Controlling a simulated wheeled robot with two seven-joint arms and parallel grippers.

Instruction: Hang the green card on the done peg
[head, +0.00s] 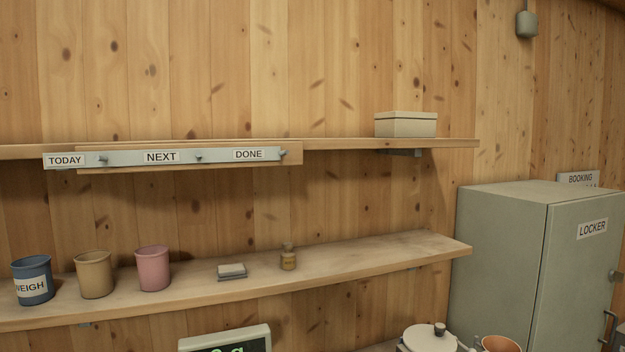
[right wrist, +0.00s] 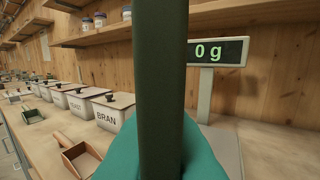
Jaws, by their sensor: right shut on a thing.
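The peg rail (head: 125,157) is a grey strip on a wooden board at the front of the upper shelf. It carries TODAY, NEXT and DONE labels. The done peg (head: 283,153) is at its right end, beside the DONE label (head: 248,154), and looks bare. In the right wrist view, a dark green upright strip (right wrist: 160,70), apparently the green card, fills the middle. My right gripper (right wrist: 162,155), with teal parts showing on both sides of the strip, is shut on it. Neither gripper shows in the head view, so the card is well away from the peg.
A lower shelf (head: 385,254) holds blue, tan and pink cups, a small pad and a small bottle. A box (head: 405,124) stands on the upper shelf. A grey locker (head: 500,250) is at the right. The right wrist view shows a 0 g scale display (right wrist: 218,51) and feed bins (right wrist: 115,110).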

